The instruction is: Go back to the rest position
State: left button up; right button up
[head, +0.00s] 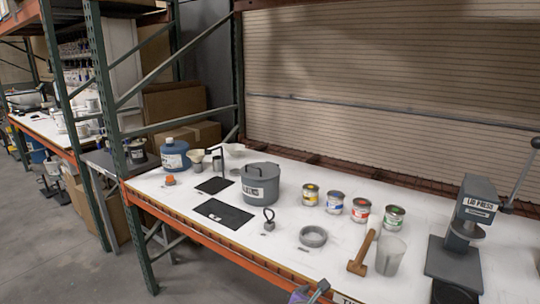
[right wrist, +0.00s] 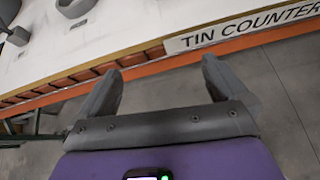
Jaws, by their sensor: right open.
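My right gripper (head: 314,292) shows at the bottom edge of the head view, at the front edge of the white counter (head: 180,225). In the right wrist view my right gripper (right wrist: 160,85) has its two grey fingers wide apart with nothing between them. Below the fingers lie the counter's orange front rail (right wrist: 145,70), the "TIN COUNTER" label (right wrist: 250,28) and the grey floor (right wrist: 260,80). My left gripper is in neither view.
Open floor (head: 60,255) lies at left.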

jog(key=s+f+m+g+y, duration=0.25)
jog(key=s+f, duration=0.25)
jog(key=f, duration=0.3)
jog(key=s+d+f+m+g+y, duration=0.1)
jog(key=s+f+m+g, duration=0.25)
jog(key=f, duration=0.45)
jog(key=s+f+m+g+y, duration=0.2)
jog(key=s+f+m, duration=0.25)
jog(key=f, duration=0.35)
jog(key=s+a+f+m+y, duration=0.2)
jog(key=s+f+m+y, duration=0.1)
jog(key=s+m, duration=0.4)
jog(key=s+a+f+m+y+p, duration=0.1)
jog(key=s+a+f+m+y, duration=0.1)
jog(key=s+m, duration=0.5)
notch_tip(320, 180, down, 3)
jog(key=m+y, duration=0.1)
jog(key=m, duration=0.5)
jog(key=shift+s+a+g, duration=0.15)
jog(key=shift+a+g, duration=0.2)
jog(key=shift+g, duration=0.05)
